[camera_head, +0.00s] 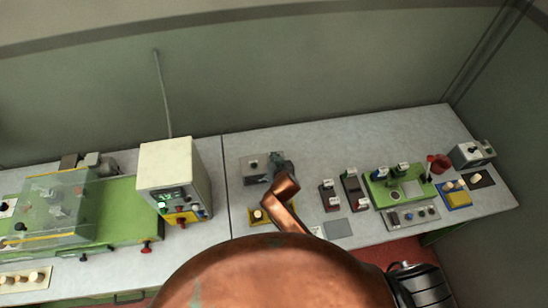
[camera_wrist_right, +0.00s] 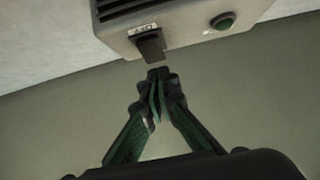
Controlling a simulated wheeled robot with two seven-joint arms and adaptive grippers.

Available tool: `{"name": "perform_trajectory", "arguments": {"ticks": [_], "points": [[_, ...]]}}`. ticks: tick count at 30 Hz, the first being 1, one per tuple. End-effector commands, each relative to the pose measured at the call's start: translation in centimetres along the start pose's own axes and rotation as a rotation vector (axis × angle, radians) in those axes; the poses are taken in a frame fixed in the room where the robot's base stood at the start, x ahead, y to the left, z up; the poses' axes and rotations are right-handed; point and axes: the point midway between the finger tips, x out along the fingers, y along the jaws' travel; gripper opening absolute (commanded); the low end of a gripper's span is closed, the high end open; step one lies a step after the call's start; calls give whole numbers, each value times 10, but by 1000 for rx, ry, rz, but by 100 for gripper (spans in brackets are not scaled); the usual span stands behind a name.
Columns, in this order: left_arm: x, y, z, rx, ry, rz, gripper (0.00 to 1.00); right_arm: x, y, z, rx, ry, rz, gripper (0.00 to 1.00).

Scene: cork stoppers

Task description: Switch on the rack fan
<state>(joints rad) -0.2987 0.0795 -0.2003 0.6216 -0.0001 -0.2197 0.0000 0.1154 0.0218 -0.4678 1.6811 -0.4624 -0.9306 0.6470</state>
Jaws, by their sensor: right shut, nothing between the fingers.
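A grey box (camera_wrist_right: 185,22) with dark vent slots fills the top of the right wrist view. It has a small printed label (camera_wrist_right: 143,29), too blurred to read surely, over a black switch lever (camera_wrist_right: 151,47). A round dark-green button or lamp (camera_wrist_right: 223,21) sits to its right. My right gripper (camera_wrist_right: 157,74) is shut and empty, its fingertips just below the lever; I cannot tell whether they touch. In the head view the right gripper (camera_head: 281,164) is beside a grey box (camera_head: 256,168) at the bench's back, partly hiding it. The left gripper is not in view.
A cream control cabinet (camera_head: 172,168) stands left of the grey box. Dark switch units (camera_head: 330,196) and a green machine (camera_head: 398,187) stand to the right. Bare bench (camera_head: 340,135) lies behind them.

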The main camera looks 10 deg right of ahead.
Motion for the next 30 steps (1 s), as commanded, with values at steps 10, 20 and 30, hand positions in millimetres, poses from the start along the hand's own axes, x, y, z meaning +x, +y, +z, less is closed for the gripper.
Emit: {"name": "perform_trajectory", "arguments": {"ticks": [10, 20, 30], "points": [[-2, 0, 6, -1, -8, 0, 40, 11, 0, 10, -1, 2, 0, 0], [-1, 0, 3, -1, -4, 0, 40, 18, -2, 13, 5, 0, -1, 0], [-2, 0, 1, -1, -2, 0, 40, 19, 0, 12, 0, 0, 0, 0]]}}
